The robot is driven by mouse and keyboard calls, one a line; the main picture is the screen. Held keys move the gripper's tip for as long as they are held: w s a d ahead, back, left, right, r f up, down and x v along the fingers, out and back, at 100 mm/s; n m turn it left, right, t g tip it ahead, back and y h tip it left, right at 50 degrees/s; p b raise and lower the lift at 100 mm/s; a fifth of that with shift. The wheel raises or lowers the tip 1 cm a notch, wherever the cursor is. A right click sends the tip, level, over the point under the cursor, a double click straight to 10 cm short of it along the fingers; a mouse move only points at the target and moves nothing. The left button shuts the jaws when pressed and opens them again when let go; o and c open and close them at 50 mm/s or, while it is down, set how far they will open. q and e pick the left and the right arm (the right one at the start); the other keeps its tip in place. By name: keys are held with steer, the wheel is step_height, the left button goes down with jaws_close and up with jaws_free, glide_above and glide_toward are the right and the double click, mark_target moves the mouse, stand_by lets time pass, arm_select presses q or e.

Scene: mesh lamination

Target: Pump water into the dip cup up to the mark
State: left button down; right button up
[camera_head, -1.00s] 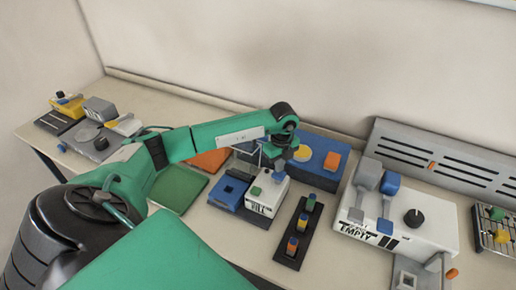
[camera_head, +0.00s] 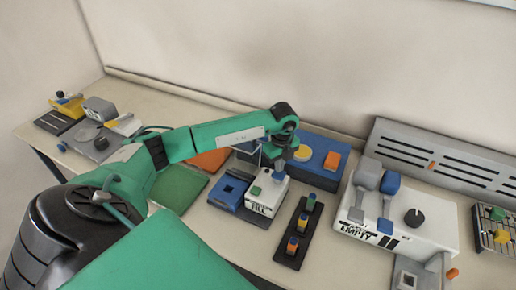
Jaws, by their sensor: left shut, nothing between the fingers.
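A white box labelled "FILL" (camera_head: 264,207) stands mid-table, with a green button (camera_head: 256,190) and a blue knob (camera_head: 278,176) on top. A blue block with a dark square opening (camera_head: 227,194) sits just left of it. My left gripper (camera_head: 277,163) is shut and empty, pointing down at the blue knob; I cannot tell whether it touches it. The wrist hides part of what lies behind. I cannot make out which thing is the dip cup, nor any water or mark. My right gripper is not in view.
A dark strip with coloured blocks (camera_head: 290,247) lies to the right. A white station labelled "EMPTY" (camera_head: 434,233) with grey and blue levers is further right. Behind are a blue plate with an orange block (camera_head: 331,161) and a slotted grey rail (camera_head: 450,162). A green mat (camera_head: 179,187) lies left.

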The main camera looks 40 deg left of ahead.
arm_select(q)
steer(key=shift+f+b, duration=1.45)
steer(key=shift+f, duration=0.8)
steer(key=shift+r+p, duration=0.9)
steer(key=shift+r, duration=0.35)
steer(key=shift+r+p, duration=1.7)
steer(key=shift+r, duration=1.2)
steer(key=shift+f, duration=0.15)
